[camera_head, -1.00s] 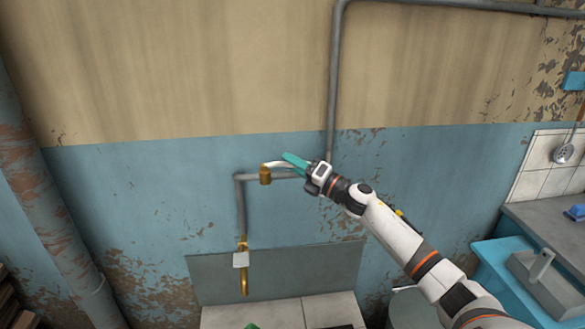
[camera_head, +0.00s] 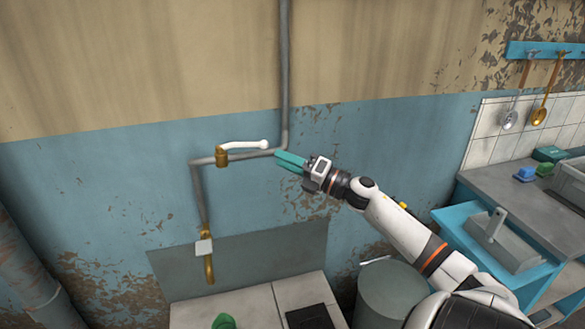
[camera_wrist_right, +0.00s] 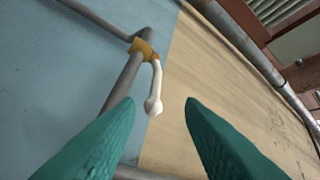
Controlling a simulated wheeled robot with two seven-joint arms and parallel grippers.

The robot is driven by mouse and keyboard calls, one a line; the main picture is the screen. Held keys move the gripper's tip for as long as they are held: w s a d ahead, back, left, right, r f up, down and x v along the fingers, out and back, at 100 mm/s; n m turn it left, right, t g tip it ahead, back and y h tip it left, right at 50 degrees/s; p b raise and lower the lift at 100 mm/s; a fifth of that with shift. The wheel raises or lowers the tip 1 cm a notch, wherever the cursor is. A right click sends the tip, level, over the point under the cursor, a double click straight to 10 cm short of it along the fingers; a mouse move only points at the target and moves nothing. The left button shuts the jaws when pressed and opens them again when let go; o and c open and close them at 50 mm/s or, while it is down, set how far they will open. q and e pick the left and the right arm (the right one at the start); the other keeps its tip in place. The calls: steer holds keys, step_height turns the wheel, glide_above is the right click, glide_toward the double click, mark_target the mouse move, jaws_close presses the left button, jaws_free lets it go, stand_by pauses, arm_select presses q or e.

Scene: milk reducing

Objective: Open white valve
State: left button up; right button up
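The white valve is a white lever handle (camera_head: 250,144) on a brass fitting (camera_head: 221,156) on the grey wall pipe. In the head view the lever points right, roughly along the pipe. My right gripper (camera_head: 284,162), with teal fingers, is just right of and slightly below the lever's tip. In the right wrist view the gripper (camera_wrist_right: 160,112) is open and empty. The lever (camera_wrist_right: 156,88) shows beyond and between the fingertips, apart from them. My left gripper is not in view.
A brass tap (camera_head: 209,269) with a white handle (camera_head: 204,247) hangs lower on the pipe. A grey vertical pipe (camera_head: 285,70) runs up the wall behind the gripper. A grey bin (camera_head: 392,292) stands below my right arm. A counter (camera_head: 525,200) and blue sink unit are at right.

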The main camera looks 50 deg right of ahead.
steer(key=shift+v, duration=0.8)
